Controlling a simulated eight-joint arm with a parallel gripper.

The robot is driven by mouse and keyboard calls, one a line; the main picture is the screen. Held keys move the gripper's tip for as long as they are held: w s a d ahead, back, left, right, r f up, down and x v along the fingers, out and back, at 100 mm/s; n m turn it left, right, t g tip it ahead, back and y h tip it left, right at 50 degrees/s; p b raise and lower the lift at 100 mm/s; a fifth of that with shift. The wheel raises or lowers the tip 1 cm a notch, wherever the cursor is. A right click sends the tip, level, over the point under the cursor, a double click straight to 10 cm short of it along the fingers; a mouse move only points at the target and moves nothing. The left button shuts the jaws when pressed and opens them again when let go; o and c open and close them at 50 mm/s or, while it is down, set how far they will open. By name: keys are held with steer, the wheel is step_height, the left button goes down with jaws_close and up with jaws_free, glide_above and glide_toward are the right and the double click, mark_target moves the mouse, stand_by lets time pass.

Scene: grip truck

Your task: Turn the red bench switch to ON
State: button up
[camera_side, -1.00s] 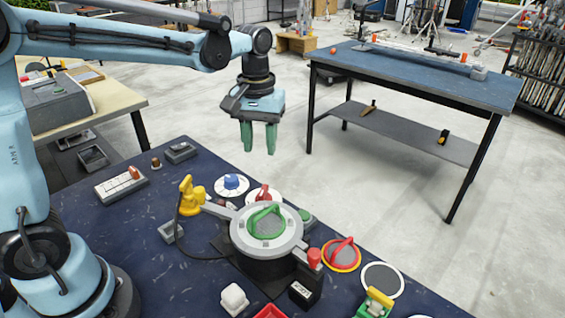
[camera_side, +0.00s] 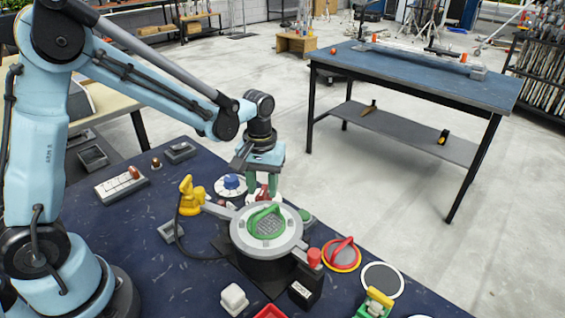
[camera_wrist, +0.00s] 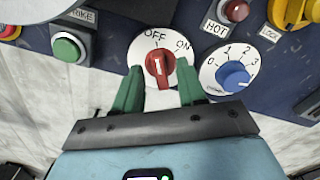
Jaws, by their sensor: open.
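The red bench switch (camera_wrist: 159,62) is a red knob on a white round dial marked OFF and ON. Its white mark points up the picture, close to OFF. In the side view the switch (camera_side: 262,193) sits behind the round grey fixture and is partly hidden by my fingers. My gripper (camera_side: 262,186) is low over it, pointing down. In the wrist view its green fingers (camera_wrist: 159,68) are open, one on each side of the knob, with gaps showing. I cannot tell how far above the dial the fingertips are.
The blue numbered knob (camera_wrist: 232,75) is just right of the switch in the wrist view. A green STRIKE button (camera_wrist: 67,47) is to the left. The grey fixture with a green handle (camera_side: 266,221) stands close in front. A yellow device (camera_side: 190,196) is to the left.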

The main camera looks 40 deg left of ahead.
steer(key=shift+f, duration=0.3)
jaws_close()
steer(key=shift+m, duration=0.3)
steer(key=m, duration=0.5)
steer(key=shift+a, duration=0.1)
steer(key=m, duration=0.6)
steer(key=shift+a, duration=0.1)
steer(key=shift+m, duration=0.3)
stand_by(0.4)
